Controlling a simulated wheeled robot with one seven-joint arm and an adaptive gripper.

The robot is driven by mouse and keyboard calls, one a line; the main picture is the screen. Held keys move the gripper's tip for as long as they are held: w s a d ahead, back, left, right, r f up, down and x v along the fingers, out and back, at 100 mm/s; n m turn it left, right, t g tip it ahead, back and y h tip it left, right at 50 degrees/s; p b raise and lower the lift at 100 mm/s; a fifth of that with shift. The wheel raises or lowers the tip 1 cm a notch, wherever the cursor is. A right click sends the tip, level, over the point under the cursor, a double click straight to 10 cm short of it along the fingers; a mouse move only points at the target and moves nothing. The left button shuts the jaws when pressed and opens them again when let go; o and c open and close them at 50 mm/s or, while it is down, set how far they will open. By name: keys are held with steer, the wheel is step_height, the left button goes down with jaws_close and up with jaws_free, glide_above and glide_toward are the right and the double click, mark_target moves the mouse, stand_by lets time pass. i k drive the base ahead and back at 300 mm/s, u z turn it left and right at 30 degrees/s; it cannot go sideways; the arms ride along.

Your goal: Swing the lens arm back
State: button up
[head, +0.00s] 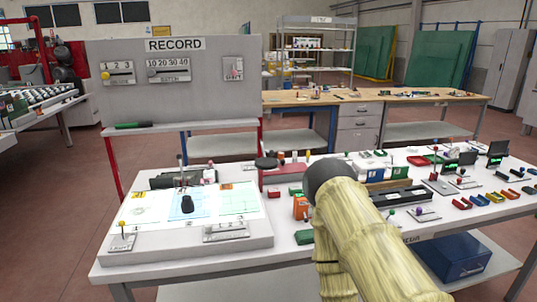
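A low white machine panel (257,241) with coloured printed sheets lies on the left of the white table. A black upright knob or handle (187,204) stands on its middle. A thin upright rod (182,170) rises behind the knob, in front of a dark cylindrical part (160,181). I cannot tell which of these parts is the lens arm, or its angle. My own arm, pale yellow with a dark rounded end, crosses the lower middle and hides part of the table. No gripper fingers show.
A grey RECORD board (200,100) with sliders and a shelf stands behind the panel. Small coloured parts and devices crowd the table's right side. A dark blue box (455,256) sits below. Wooden workbenches (390,97) stand behind; open floor lies at left.

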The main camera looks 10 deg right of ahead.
mark_target(264, 163)
steer(key=u, duration=2.3)
steer(key=k, duration=1.05)
steer(key=z, duration=1.75)
